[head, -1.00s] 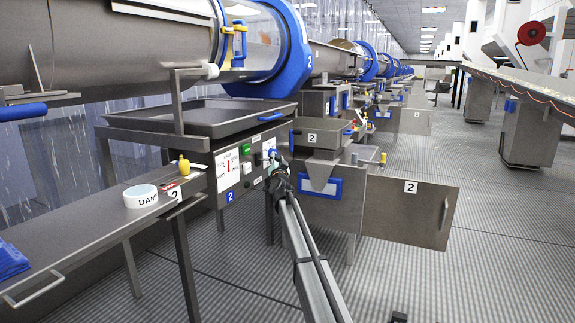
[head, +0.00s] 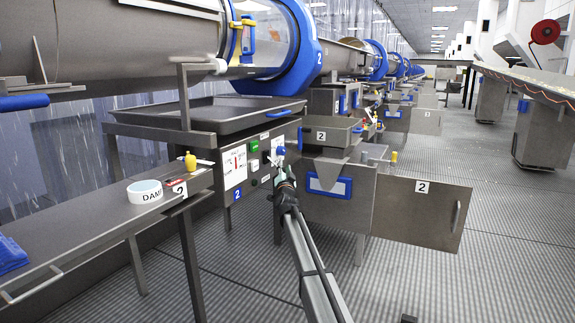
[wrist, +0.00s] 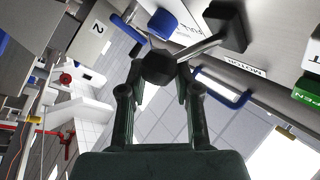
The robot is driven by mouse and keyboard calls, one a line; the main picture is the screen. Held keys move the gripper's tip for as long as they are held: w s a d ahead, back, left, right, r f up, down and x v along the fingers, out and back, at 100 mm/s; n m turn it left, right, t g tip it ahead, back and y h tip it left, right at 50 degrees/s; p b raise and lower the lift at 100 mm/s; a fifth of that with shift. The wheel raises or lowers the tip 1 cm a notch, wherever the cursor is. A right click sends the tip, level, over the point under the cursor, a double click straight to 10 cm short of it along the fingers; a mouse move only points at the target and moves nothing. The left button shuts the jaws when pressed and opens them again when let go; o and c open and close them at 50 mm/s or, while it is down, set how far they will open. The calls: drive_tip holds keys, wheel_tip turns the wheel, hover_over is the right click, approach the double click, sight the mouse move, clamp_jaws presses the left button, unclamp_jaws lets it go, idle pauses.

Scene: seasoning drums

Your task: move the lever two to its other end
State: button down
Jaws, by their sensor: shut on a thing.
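The grey control panel (head: 250,165) of station 2 carries white labels, a green button and a blue knob. My gripper (head: 285,178) is at the panel's right end, below the blue knob (head: 281,150). In the wrist view, my gripper (wrist: 159,84) is shut on the dark ball knob of a lever (wrist: 158,66). The lever's metal rod (wrist: 200,47) slants up and right to a black base block (wrist: 226,25) on the panel. In the head view the lever is too small and too covered by my gripper to make out clearly.
A steel box with a blue-framed window (head: 328,186) stands just right of my gripper, its door (head: 415,212) swung out. A shelf (head: 90,225) with a white tape roll (head: 145,190) is at left.

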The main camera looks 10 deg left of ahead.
drive_tip(key=shift+w+a+f, duration=0.1)
drive_tip(key=shift+a+f, duration=0.6)
drive_tip(key=shift+a, duration=0.05)
drive_tip(key=c, duration=0.8)
unclamp_jaws()
drive_tip(key=shift+w, duration=0.1)
drive_tip(key=shift+f, duration=0.1)
drive_tip(key=shift+s+f, duration=0.1)
drive_tip(key=shift+s, duration=0.45)
drive_tip(key=v, duration=0.3)
drive_tip(key=d+v, duration=0.1)
drive_tip(key=v, duration=0.3)
drive_tip(key=r+v, duration=0.1)
drive_tip(key=v, duration=0.2)
drive_tip(key=shift+s+d+f, duration=0.15)
drive_tip(key=shift+s+d, duration=0.25)
